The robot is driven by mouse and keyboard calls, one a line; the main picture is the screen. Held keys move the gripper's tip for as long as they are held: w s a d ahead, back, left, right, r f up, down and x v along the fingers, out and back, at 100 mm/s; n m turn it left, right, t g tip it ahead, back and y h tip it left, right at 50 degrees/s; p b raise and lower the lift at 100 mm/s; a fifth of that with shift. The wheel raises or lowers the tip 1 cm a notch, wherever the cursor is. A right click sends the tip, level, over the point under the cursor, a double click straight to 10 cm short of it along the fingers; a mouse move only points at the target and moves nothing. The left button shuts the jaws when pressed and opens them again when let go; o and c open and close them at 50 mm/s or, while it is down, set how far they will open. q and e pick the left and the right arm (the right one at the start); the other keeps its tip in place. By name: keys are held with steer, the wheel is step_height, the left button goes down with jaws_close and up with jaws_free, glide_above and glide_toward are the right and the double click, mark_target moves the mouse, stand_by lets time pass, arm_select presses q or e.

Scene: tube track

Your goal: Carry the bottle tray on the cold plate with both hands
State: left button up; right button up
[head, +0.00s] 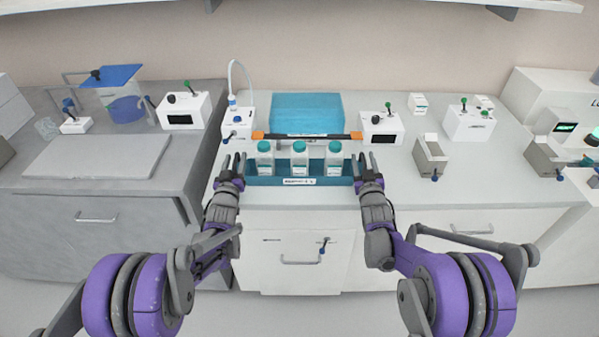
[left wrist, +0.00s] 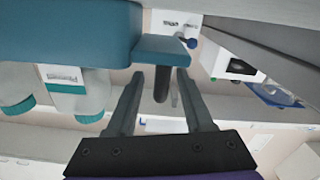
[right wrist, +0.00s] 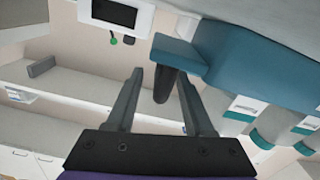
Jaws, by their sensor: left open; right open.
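The teal bottle tray (head: 330,181) stands on the bench front with three white, teal-capped bottles (head: 300,160) upright in it. The blue slab behind it (head: 307,107) looks like the cold plate. My left gripper (head: 232,165) is open at the tray's left end; in the left wrist view its fingers (left wrist: 160,85) lie either side of a dark post under a teal end tab (left wrist: 160,50). My right gripper (head: 367,163) is open at the right end; its fingers (right wrist: 162,85) likewise flank a dark post below a tab (right wrist: 178,55). Contact cannot be told.
A dark bar with orange ends (head: 307,136) lies between the tray and the slab. A white box with a curved tube (head: 238,122) stands left of the slab, a white instrument (head: 380,127) right of it.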

arm_select(q)
steer(key=shift+c, duration=0.2)
jaws_close()
arm_select(e)
jaws_close()
stand_by(0.8)
